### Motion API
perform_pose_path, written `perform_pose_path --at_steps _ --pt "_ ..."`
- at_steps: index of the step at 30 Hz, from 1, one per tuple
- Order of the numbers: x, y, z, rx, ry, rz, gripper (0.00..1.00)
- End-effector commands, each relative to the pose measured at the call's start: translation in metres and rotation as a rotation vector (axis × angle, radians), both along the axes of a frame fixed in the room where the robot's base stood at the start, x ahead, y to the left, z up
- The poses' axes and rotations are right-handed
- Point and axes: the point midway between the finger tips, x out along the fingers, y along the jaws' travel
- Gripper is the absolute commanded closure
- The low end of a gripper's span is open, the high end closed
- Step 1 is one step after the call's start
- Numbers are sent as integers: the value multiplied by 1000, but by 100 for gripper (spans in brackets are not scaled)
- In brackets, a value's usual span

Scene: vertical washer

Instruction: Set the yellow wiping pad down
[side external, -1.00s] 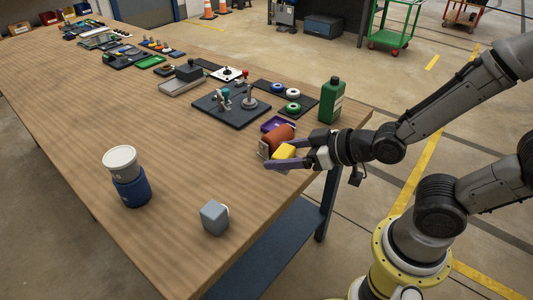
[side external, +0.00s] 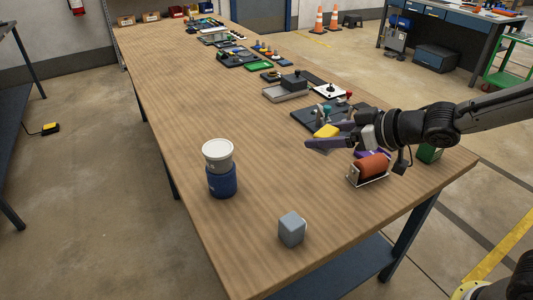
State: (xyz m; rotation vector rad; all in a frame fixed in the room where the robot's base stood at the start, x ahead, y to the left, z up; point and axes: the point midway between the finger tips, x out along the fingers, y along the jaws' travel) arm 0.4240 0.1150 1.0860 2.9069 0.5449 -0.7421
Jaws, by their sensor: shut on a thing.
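The yellow wiping pad (side external: 327,131) is between the fingers of my gripper (side external: 328,138), which is shut on it. The gripper reaches in from the right and holds the pad above the table (side external: 232,115), left of an orange roller in the picture. The pad's lower side and its contact with the fingers are partly hidden. The height above the wood is hard to judge.
The orange roller (side external: 371,166) on a metal bracket lies under my wrist. A blue jar with a white lid (side external: 219,170) and a grey cube (side external: 291,229) stand nearer. Dark fixture boards (side external: 309,117) lie behind. The wood left of the gripper is clear.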

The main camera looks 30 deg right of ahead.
Motion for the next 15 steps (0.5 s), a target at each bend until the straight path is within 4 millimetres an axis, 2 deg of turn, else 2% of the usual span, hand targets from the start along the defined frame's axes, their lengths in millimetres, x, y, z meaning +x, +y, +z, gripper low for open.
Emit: perform_pose_path --at_steps 3,9,15 --pt "36 1 -3 -1 3 30 88" --pt "88 -6 -22 1 6 72 88" --pt "116 -20 -53 1 6 73 88"
